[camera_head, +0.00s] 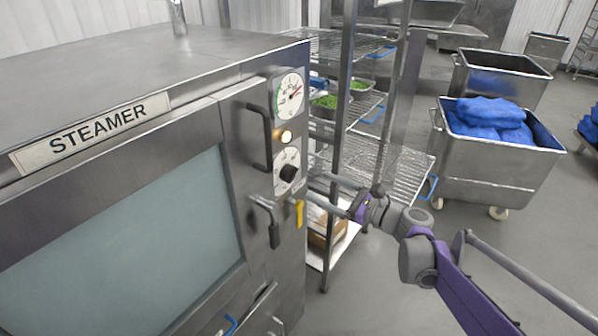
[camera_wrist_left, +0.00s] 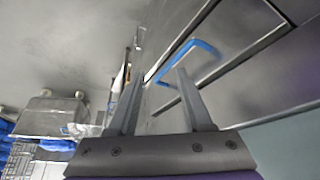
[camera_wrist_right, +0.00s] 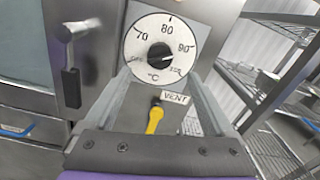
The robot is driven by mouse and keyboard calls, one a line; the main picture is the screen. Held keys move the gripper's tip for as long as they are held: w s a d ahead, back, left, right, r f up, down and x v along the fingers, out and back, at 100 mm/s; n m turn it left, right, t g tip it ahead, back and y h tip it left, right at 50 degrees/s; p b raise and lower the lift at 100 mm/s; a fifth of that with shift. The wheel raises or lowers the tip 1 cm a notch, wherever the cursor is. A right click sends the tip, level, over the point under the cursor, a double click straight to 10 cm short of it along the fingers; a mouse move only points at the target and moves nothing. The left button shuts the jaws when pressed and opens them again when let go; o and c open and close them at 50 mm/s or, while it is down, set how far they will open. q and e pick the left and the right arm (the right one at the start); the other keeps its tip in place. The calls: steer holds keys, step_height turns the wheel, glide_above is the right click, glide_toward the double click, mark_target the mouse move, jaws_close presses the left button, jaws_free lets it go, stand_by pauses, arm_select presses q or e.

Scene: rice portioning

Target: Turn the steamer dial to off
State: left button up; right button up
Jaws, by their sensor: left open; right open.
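The steamer dial (camera_head: 290,171) is a white round plate with a black knob on the steamer's right front panel. In the right wrist view the dial (camera_wrist_right: 160,48) shows 70, 80, 90 and °C, with small blurred words low on either side; its knob (camera_wrist_right: 160,57) has a pale mark towards the lower right. My right gripper (camera_head: 311,184) is open in front of the panel, close to the dial. In the right wrist view its fingers (camera_wrist_right: 161,84) stand apart below the knob, holding nothing. My left gripper (camera_wrist_left: 160,76) is open and empty near a blue handle, outside the head view.
A yellow vent lever (camera_head: 299,212) sits just below the dial, between my right fingers in the wrist view. A lit lamp (camera_head: 285,136) and a gauge (camera_head: 290,95) are above. Door handles (camera_head: 262,138) stick out at left. A wire rack (camera_head: 385,165) stands close at right.

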mark_target(295, 176)
steer(key=p+x, duration=0.1)
steer(key=x, duration=0.8)
steer(key=c, duration=1.4)
